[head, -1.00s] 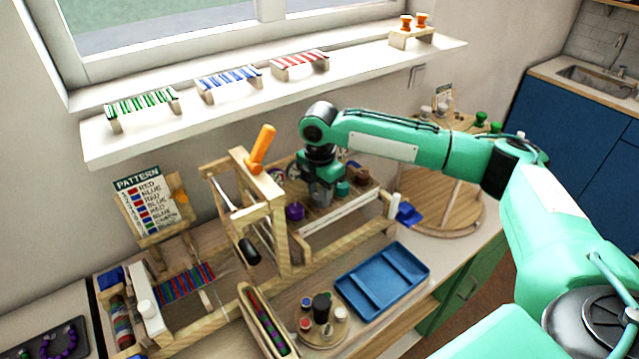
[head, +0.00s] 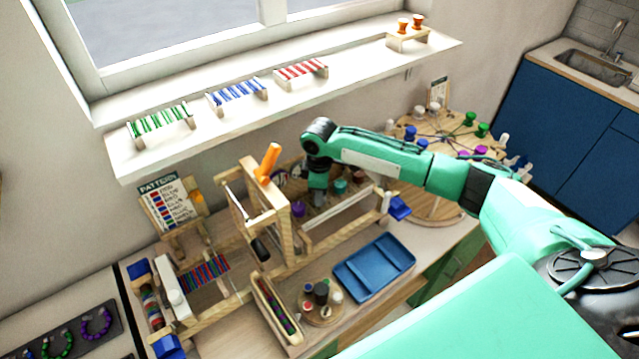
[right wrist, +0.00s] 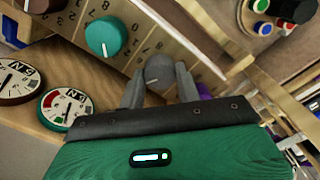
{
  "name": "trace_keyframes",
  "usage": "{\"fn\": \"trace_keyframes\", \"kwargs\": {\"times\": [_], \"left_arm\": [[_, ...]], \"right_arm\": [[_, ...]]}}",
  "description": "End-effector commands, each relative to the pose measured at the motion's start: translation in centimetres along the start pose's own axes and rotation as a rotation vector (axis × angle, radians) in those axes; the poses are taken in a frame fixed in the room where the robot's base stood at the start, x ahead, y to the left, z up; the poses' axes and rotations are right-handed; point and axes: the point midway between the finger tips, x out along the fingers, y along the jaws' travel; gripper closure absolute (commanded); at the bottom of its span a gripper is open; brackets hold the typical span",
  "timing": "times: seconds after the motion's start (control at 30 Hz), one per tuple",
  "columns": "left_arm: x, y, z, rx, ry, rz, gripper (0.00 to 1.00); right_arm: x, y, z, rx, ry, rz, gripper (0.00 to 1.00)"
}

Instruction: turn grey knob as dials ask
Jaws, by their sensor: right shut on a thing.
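The grey knob (right wrist: 160,72) sits on a wooden panel with printed numbers in the right wrist view. My right gripper (right wrist: 160,88) is shut on it, one finger on each side. In the head view my right gripper (head: 318,192) reaches down to the panel behind the loom, and the knob is hidden there. A teal knob (right wrist: 106,36) and a brown knob (right wrist: 44,4) stand beside it on the panel. Two round dials, one with a teal rim (right wrist: 66,106) and one with a dark rim (right wrist: 16,82), lie to the left. My left gripper is out of view.
A wooden frame with an orange handle (head: 268,160) stands just left of my right gripper. A purple knob (head: 297,209) is close by. A blue tray (head: 374,266) lies in front. A pattern card (head: 168,204) stands at the left.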

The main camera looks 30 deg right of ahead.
Motion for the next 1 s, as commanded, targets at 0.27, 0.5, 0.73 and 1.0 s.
{"fn": "trace_keyframes", "kwargs": {"times": [0.27,0.5,0.73,1.0], "left_arm": [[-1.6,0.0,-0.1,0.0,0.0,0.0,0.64],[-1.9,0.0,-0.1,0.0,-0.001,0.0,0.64],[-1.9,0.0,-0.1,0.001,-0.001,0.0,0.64],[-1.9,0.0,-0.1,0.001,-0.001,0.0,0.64]], "right_arm": [[-0.1,0.0,0.1,0.115,-0.002,-0.001,0.89],[0.0,0.1,0.0,0.148,-0.001,0.001,0.89],[0.0,0.1,0.0,0.15,-0.001,0.001,0.89],[0.0,0.1,0.0,0.149,0.0,0.001,0.45]]}}
